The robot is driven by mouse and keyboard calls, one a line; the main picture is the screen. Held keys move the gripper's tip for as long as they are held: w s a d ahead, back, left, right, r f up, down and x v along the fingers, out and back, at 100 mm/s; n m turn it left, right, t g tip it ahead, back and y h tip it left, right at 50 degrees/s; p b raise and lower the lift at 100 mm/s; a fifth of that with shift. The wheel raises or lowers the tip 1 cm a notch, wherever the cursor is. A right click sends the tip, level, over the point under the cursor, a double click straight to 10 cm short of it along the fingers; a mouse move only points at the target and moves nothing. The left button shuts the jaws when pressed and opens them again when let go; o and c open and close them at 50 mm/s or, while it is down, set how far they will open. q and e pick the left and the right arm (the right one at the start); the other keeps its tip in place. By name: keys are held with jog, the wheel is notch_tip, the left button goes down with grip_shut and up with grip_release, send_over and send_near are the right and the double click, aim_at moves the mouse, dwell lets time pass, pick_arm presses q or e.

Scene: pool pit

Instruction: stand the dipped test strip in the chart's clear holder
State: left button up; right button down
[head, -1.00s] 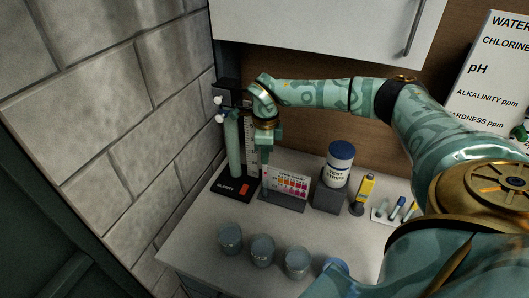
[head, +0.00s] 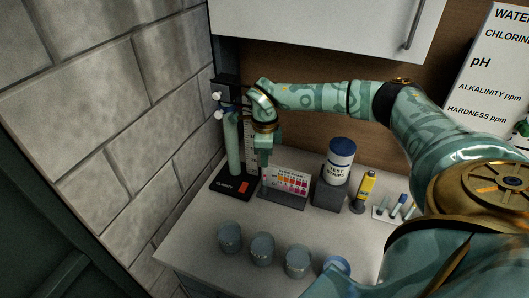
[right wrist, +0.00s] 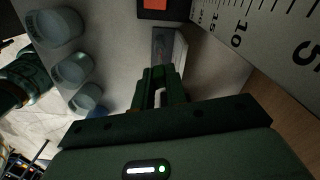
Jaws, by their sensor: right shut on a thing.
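The colour chart (head: 290,181) stands on a dark base on the counter, with rows of pink, red and orange patches. My right gripper (head: 264,166) points down over the chart's left end. It is shut on a thin pale piece, seemingly the test strip (head: 264,180), whose lower part shows faintly below the fingers. In the right wrist view, the fingers (right wrist: 160,84) reach toward the chart (right wrist: 180,52), seen nearly edge-on. The clear holder cannot be made out, so I cannot tell whether the strip is in it. My left gripper is out of view.
A clarity tube stand (head: 232,185) with a ruler is close on the left of my gripper. A test strips jar (head: 340,162) on a grey block and a yellow bottle (head: 366,186) stand on the right. Several cups (head: 262,249) line the counter's front.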

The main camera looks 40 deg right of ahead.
aim_at(265, 180)
jog(key=shift+f, duration=0.3)
jog(key=shift+f+b, duration=1.1)
jog(key=shift+f, duration=1.3)
jog(key=shift+f, duration=0.5)
jog(key=c, duration=1.3)
grip_release()
jog(key=shift+c, duration=0.2)
jog(key=shift+r, duration=0.1)
notch_tip(265, 180, up, 7)
jog(key=p, duration=0.6)
jog(key=shift+p, duration=0.35)
